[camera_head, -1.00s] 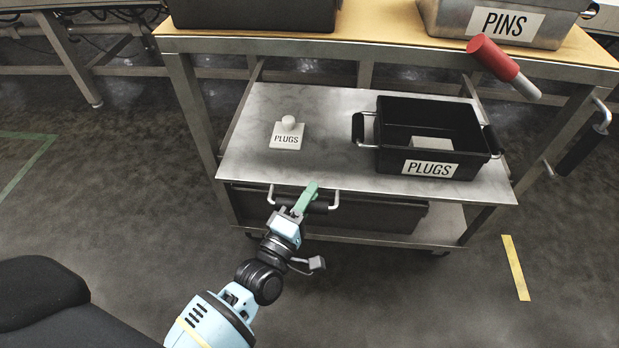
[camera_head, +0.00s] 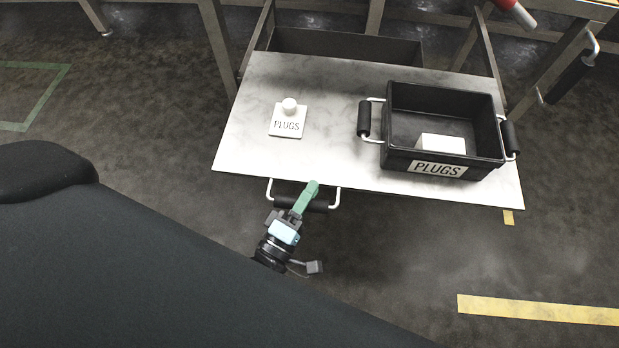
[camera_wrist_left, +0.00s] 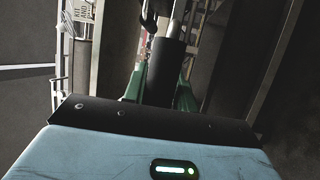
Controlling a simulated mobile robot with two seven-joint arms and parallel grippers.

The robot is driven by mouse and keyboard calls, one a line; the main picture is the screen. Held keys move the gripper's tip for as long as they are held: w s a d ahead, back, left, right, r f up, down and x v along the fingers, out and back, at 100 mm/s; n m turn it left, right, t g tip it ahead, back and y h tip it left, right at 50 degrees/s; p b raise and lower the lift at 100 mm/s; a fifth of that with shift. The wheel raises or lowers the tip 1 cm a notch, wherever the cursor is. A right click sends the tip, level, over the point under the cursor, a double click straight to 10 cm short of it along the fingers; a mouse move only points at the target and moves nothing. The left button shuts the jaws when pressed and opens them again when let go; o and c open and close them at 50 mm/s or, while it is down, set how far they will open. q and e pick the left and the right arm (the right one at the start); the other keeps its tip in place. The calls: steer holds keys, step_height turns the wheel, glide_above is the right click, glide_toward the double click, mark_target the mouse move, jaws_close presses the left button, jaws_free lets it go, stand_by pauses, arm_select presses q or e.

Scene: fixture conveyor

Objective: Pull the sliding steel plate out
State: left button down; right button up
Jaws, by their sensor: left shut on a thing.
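The sliding steel plate (camera_head: 330,130) extends from the cart toward me, with a dark space open behind it. A black bar handle with white metal ends (camera_head: 318,205) is on its front edge. My left gripper (camera_head: 306,199) is shut on this handle, its green fingers around the black grip. In the left wrist view the black handle (camera_wrist_left: 165,75) stands between the green fingers. A black bin labelled PLUGS (camera_head: 398,160) sits on the plate's right part, with a white block (camera_head: 441,144) inside. A white PLUGS plate with a round knob (camera_head: 287,125) lies at left. My right gripper is out of view.
A dark drawer or bin (camera_head: 345,46) shows behind the plate, between the cart's legs. A red-handled item (camera_head: 503,3) is at the top right. Yellow floor tape (camera_head: 540,310) lies at lower right; the floor left of the plate is clear.

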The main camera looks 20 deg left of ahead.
arm_select(q)
steer(key=shift+s+d+r, duration=0.1)
steer(key=shift+r, duration=0.2)
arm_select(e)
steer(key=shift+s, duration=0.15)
arm_select(q)
steer(key=c, duration=1.2)
jaws_free()
steer(key=shift+f, duration=0.1)
steer(key=shift+o, duration=0.2)
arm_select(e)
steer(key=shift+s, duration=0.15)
arm_select(q)
steer(key=shift+s+f, duration=0.1)
steer(key=shift+f, duration=0.05)
